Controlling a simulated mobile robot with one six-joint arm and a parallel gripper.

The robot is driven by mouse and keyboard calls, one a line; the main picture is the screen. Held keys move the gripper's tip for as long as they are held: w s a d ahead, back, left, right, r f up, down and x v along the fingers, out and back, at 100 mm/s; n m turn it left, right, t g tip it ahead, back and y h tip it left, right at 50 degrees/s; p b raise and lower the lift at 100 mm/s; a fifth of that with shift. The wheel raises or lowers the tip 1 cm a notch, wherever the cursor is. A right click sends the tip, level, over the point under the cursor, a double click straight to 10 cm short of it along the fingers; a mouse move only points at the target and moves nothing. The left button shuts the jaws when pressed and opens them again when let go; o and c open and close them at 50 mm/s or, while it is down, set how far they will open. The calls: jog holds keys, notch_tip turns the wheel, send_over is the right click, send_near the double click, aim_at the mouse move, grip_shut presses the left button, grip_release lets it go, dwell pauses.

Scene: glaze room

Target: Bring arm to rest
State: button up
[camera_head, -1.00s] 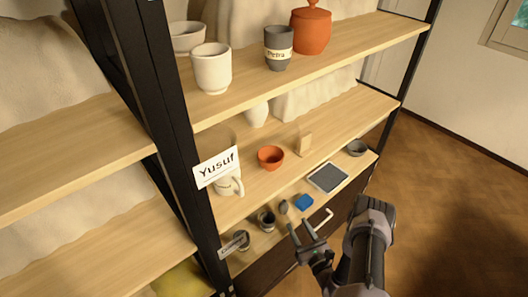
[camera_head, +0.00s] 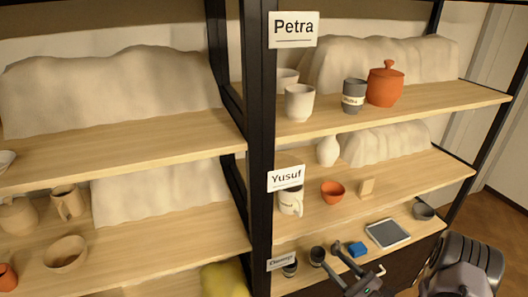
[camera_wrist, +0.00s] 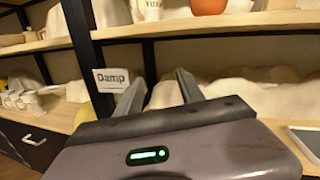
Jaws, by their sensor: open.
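My gripper (camera_head: 360,259) is at the bottom of the head view, in front of the lowest shelf on the right. My forearm bulks large at the lower right corner. In the wrist view my gripper (camera_wrist: 159,82) shows two separated fingers with nothing between them. They point toward a shelf with a white "Damp" card (camera_wrist: 112,79) behind the left finger. I cannot tell whether the fingers touch anything.
Near my gripper are a blue block (camera_head: 358,250), a dark cup (camera_head: 317,256) and a grey tray (camera_head: 388,233). A black post (camera_head: 260,130) stands left. Floor (camera_head: 503,215) shows right.

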jog(key=s+a+r+n+g+y, duration=0.45)
jog(key=a+r+n+g, duration=0.75)
jog(key=r, duration=0.4)
jog(key=s+a+r+n+g+h, duration=0.2)
jog(key=s+a+r+n, duration=0.1)
jog(key=s, duration=0.3)
jog(key=s+a+r+n+g+h, duration=0.1)
jog(key=s+a+r+n+h, duration=0.15)
jog(key=s, duration=0.25)
jog(key=s+d+r+n+t+h, duration=0.5)
jog(key=s+h, duration=0.3)
jog(key=s, duration=0.2)
jog(key=shift+s+d+r+h, duration=0.2)
jog(key=shift+d+r+h, duration=0.25)
jog(key=shift+r, duration=0.2)
jog(key=shift+n, duration=0.25)
